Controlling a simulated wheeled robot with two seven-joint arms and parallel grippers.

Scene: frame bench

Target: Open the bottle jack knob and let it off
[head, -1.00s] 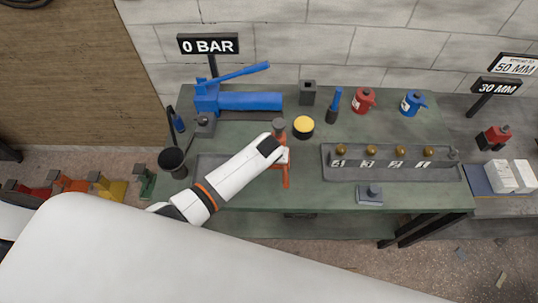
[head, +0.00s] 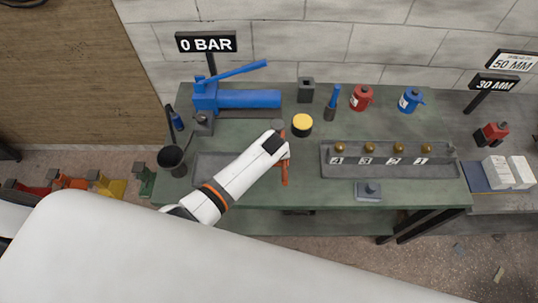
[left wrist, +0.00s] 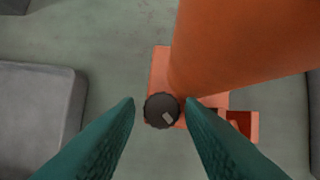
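The orange bottle jack (head: 284,176) stands on the green bench, partly hidden behind my left wrist in the head view. In the left wrist view its orange cylinder (left wrist: 245,40) fills the upper right, with an orange base behind. The round dark knob (left wrist: 162,110), with a small pale mark on it, sits low beside the cylinder. My left gripper (left wrist: 159,101) is open, its two green fingers on either side of the knob with a narrow gap at each side. In the head view its fingertips are hidden by the white wrist. My right gripper is not in view.
A blue hydraulic pump (head: 240,98) with a "0 BAR" sign (head: 206,42) stands behind. A yellow-topped can (head: 302,124) is close behind the jack. A grey tray (head: 390,170) with numbered brass pieces lies to the right. A black cup (head: 171,160) is at left.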

